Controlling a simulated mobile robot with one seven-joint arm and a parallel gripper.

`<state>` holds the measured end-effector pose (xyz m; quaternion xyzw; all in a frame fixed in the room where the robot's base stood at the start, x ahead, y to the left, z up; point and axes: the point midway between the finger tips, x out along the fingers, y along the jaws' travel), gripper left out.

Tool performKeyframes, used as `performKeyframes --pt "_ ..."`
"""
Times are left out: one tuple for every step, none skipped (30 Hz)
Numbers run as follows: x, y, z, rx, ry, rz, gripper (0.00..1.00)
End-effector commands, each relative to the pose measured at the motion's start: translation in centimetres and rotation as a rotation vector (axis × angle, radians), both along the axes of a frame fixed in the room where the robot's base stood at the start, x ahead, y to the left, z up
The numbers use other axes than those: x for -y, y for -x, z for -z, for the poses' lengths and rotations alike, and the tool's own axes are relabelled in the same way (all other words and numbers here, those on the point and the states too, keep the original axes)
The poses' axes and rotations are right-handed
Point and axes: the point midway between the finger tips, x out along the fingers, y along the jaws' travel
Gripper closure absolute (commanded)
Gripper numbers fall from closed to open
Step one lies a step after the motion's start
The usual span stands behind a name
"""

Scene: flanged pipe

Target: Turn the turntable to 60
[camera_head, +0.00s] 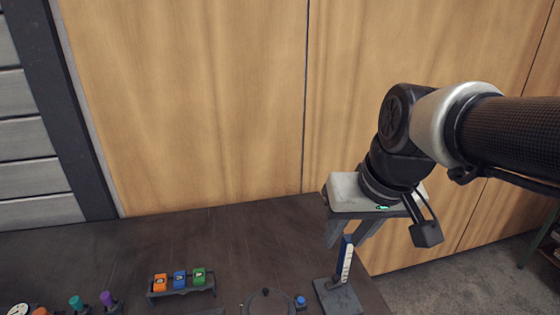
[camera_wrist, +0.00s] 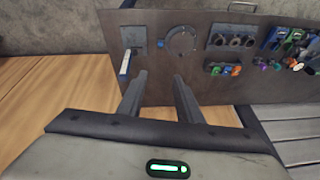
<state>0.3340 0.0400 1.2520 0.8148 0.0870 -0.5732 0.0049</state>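The turntable (camera_head: 268,303) is a dark round plate on the table, cut off by the bottom edge of the head view. A small black knob (camera_head: 265,291) shows at its rim, with a blue piece (camera_head: 300,300) beside it. The turntable also shows in the wrist view (camera_wrist: 182,40), beyond the right finger; its markings are too small to read. My gripper (camera_head: 347,240) is to the right of the turntable and above the table. In the wrist view its two fingers (camera_wrist: 159,76) are apart with nothing between them.
A blue-and-white upright handle (camera_head: 346,259) on a square plate (camera_head: 340,298) stands close to my fingers. A rack of orange, blue and green blocks (camera_head: 180,282) and teal and purple pegs (camera_head: 92,302) lie left. A wooden wall (camera_head: 200,100) stands behind the dark table (camera_head: 120,255).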

Motion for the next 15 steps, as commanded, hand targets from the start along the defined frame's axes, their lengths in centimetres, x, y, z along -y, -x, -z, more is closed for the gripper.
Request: performKeyframes --pt "-1.5 -1.9 0.9 -0.047 -0.005 -0.043 0.68" --pt "-2.2 -2.9 1.3 -0.07 -0.006 -0.063 0.68" --pt "-3.2 -4.2 2.1 -0.097 -0.006 -0.09 0.68" --pt "-4.0 -5.1 2.7 -0.117 -0.002 -0.109 0.68" --pt "-4.8 -6.0 3.4 -0.136 0.001 -0.13 0.68" --pt "-5.9 -7.2 4.4 -0.162 0.011 -0.154 0.68" --pt "-6.7 -8.1 5.3 -0.18 0.02 -0.174 0.68" --pt "-7.6 -8.9 6.2 -0.196 0.03 -0.193 0.68" --pt "-8.7 -9.9 7.4 -0.217 0.049 -0.22 0.68" --pt "-9.5 -10.6 8.4 -0.231 0.061 -0.238 0.68" --pt "-10.4 -11.2 9.3 -0.243 0.078 -0.257 0.68" --pt "-11.4 -12.0 10.6 -0.257 0.097 -0.28 0.68" --pt "-12.1 -12.5 11.4 -0.266 0.112 -0.297 0.68" --pt "-12.7 -12.9 12.3 -0.273 0.127 -0.313 0.68" --pt "-13.5 -13.3 13.3 -0.282 0.146 -0.331 0.68"
